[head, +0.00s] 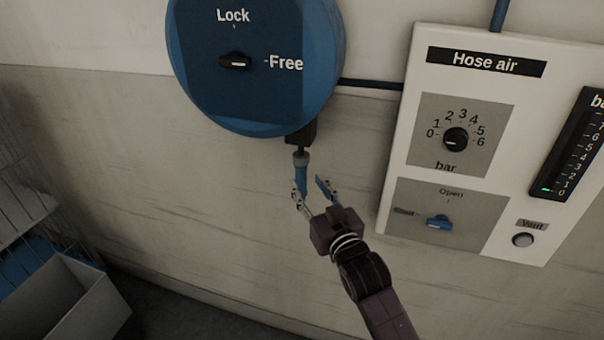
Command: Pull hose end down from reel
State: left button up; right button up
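The round blue hose reel (185,70) is on the wall at the top, with a black selector knob (235,61) lying level, in line with the word Free. The hose end (301,175), a blue piece with a grey collar, hangs straight down from the black outlet (301,133) under the reel. My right gripper (311,187) is just below the outlet with its fingers apart. Its left finger overlaps the lower part of the hose end; I cannot tell whether they touch. The right finger is clear of it. My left gripper is out of view.
A white Hose air panel (400,150) on the right carries a pressure dial (455,139), a blue valve knob (439,223), a vent button (522,240) and a bar gauge lit near 0. A wire rack and an open grey bin (60,300) stand at lower left.

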aim_at(303, 179)
jog(key=shift+p+x, duration=0.35)
jog(key=shift+x, duration=2.15)
jog(key=shift+a, duration=0.1)
grip_shut()
jog(key=shift+f, duration=0.1)
